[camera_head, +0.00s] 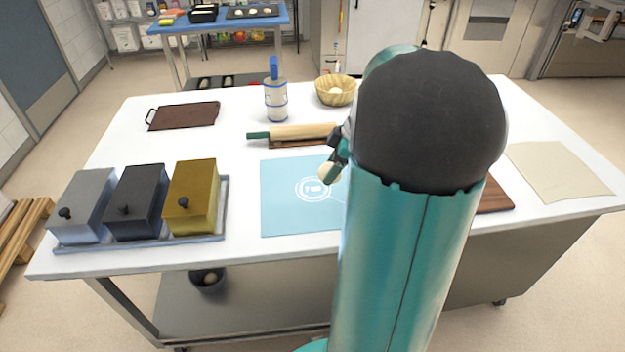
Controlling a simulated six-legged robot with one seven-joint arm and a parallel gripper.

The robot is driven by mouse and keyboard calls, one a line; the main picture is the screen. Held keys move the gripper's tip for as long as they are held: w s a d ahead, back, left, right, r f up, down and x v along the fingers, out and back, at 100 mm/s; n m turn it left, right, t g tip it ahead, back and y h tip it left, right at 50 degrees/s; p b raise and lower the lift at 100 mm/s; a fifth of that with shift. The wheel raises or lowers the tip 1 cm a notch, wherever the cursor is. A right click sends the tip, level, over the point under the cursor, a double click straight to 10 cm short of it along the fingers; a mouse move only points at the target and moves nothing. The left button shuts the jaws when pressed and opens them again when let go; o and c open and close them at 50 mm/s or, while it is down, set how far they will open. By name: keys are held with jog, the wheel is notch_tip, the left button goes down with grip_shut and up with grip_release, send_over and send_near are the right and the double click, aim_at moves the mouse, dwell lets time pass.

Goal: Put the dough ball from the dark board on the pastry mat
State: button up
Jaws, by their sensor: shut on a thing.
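The light blue pastry mat (285,211) lies in the middle of the white table, its right part hidden behind my arm. My gripper (332,168) shows at the left edge of my arm, over the mat's upper right area. It is shut on a pale dough ball (326,172), which sits between the fingers and seems to be above the mat; the exact height is hard to tell. A dark board (174,115) with a handle lies bare at the back left. A brown board (496,197) shows partly at the right of my arm.
A rolling pin (300,132) lies on a wooden board behind the mat. A container with a blue top (276,98) and a basket holding a pale ball (335,90) stand at the back. Three lidded boxes on a tray (222,215) stand front left. A beige cloth (558,170) lies right.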

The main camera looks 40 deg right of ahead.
jog(key=w+f, duration=0.2)
jog(key=w+d+f, duration=0.1)
jog(key=w+f, duration=0.3)
jog(key=shift+w+d+f, duration=0.1)
jog(key=shift+w+d, duration=0.15)
jog(key=shift+w, duration=0.15)
jog(key=shift+w+f, duration=0.35)
jog(key=shift+f, duration=0.1)
jog(key=shift+w+f, duration=0.1)
jog(key=shift+f, duration=1.45)
jog(key=shift+f, duration=0.1)
jog(key=o, duration=1)
